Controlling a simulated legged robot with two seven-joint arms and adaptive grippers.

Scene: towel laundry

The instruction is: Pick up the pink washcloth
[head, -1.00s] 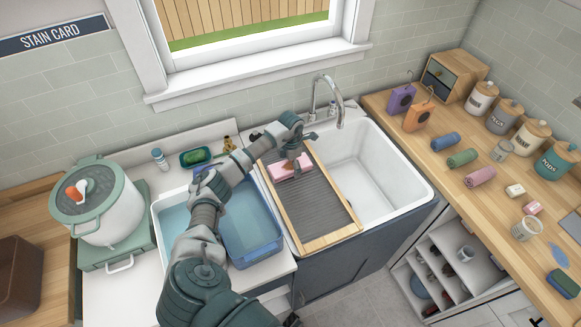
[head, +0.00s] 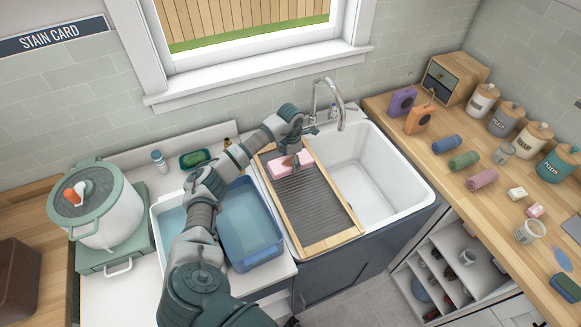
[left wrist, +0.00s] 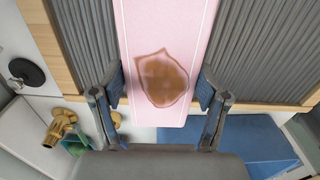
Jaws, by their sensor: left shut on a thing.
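The pink washcloth (head: 283,166) lies folded on the upper end of the ribbed washboard (head: 322,207). It also shows in the left wrist view (left wrist: 166,28), with a brown stain on its face and thin pale lines along its edges. My left gripper (head: 295,161) is down at the cloth. In the left wrist view its two fingers (left wrist: 162,87) press on the cloth's two long sides, with the stain between them. I cannot tell whether the cloth is clear of the board. My right gripper is not in view.
The white sink (head: 375,180) with its tap (head: 327,98) is right of the washboard. A blue basin (head: 262,255) stands left of it. A lidded pot (head: 108,215) is at far left. Rolled cloths (head: 464,159) and jars (head: 505,118) stand on the right counter.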

